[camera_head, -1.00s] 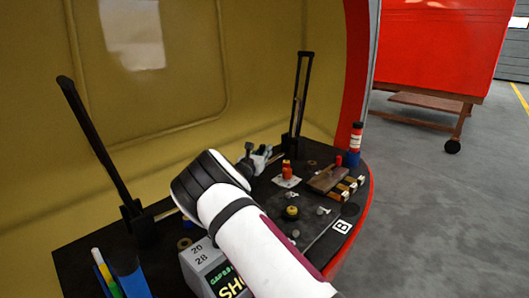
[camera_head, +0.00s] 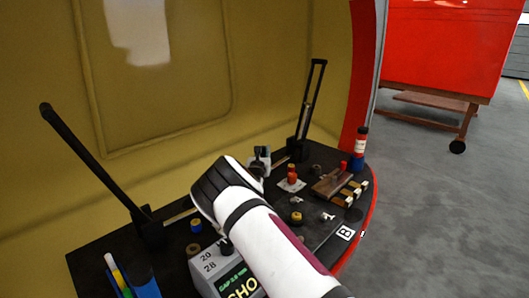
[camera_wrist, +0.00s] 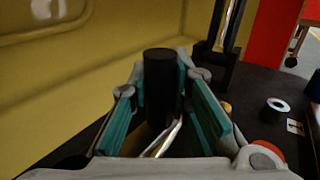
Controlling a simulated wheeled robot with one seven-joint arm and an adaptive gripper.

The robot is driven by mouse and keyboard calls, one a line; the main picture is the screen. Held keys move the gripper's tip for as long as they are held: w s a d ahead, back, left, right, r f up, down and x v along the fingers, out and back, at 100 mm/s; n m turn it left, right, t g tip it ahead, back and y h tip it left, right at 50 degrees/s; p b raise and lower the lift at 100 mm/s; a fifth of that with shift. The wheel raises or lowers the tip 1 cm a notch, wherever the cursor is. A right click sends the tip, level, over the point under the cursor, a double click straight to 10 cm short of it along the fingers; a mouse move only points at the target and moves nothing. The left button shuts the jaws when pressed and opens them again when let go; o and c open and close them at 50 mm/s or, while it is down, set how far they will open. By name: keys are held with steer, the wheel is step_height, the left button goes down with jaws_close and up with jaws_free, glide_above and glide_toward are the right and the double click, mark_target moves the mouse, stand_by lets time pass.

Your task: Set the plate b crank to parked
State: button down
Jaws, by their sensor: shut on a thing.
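My gripper (camera_wrist: 168,92) is shut on a black upright cylindrical handle (camera_wrist: 159,75), which stands between the teal finger pads in the wrist view. The handle looks like a crank grip, but I cannot see what it is fixed to. In the head view my gripper (camera_head: 259,160) is at the back of the dark console, mostly behind my own arm. A white label with the letter B (camera_head: 345,232) lies at the console's front right edge. The crank's plate and setting marks cannot be made out.
Tall black levers stand at the left (camera_head: 95,160) and back right (camera_head: 312,105). A grey box with numbers (camera_head: 213,265) is beside my arm.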

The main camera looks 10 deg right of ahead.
steer(key=shift+w+a+y, duration=0.15)
steer(key=shift+a+y, duration=0.15)
steer(key=shift+a, duration=0.5)
steer(key=c, duration=1.5)
jaws_free()
steer(key=shift+o, duration=0.3)
steer(key=shift+d, duration=0.2)
steer(key=shift+v, duration=3.85)
